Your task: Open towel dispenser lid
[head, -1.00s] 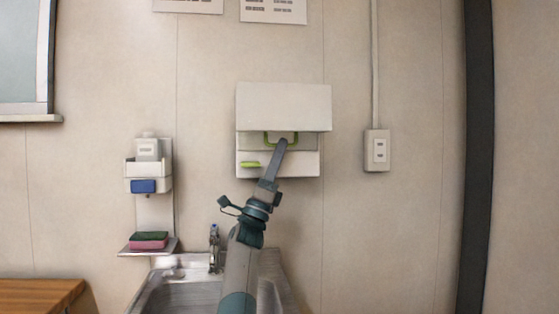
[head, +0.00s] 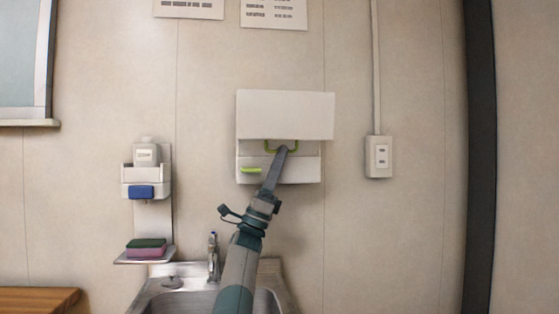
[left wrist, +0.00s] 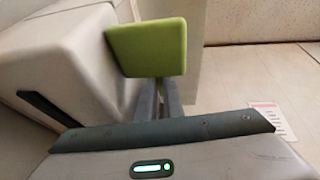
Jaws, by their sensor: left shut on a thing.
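The white towel dispenser (head: 250,163) is on the wall above the sink. Its lid (head: 285,115) is tilted outward at the bottom, leaving a gap above the lower body. My left gripper (head: 281,152) is at the lid handle. In the left wrist view the fingers (left wrist: 160,98) are shut on the green handle (left wrist: 148,46), which hides their tips. My right gripper is not in view.
A shelf unit (head: 146,189) with a bottle (head: 146,153) and sponges (head: 146,248) is at the left. A steel sink with a tap (head: 213,255) lies below. A wall outlet (head: 379,157) is at the right, with bare wall between it and the dispenser.

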